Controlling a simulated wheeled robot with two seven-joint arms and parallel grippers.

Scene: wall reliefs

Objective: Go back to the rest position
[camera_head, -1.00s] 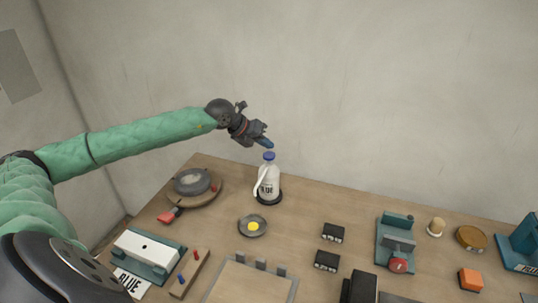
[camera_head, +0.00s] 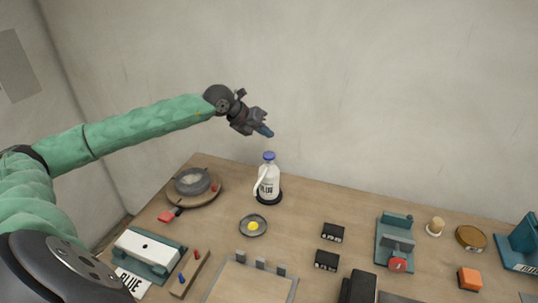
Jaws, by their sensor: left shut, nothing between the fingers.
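My left gripper (camera_head: 264,131) is shut and empty at the end of the green left arm, which reaches in from the left. It is in the air above the back of the table, in front of the wall. A white bottle (camera_head: 269,180) with a blue cap and a label stands upright on a dark round base just below it. There is a visible gap between the fingertips and the cap. My right gripper is not in view.
The wooden table (camera_head: 310,206) holds a round grey device (camera_head: 192,181), a dark dish (camera_head: 252,226) with a yellow spot, two black boxes (camera_head: 333,232), a teal fixture (camera_head: 394,243), an orange block (camera_head: 470,278) and a teal-white box (camera_head: 148,252). The air above the table's right side is clear.

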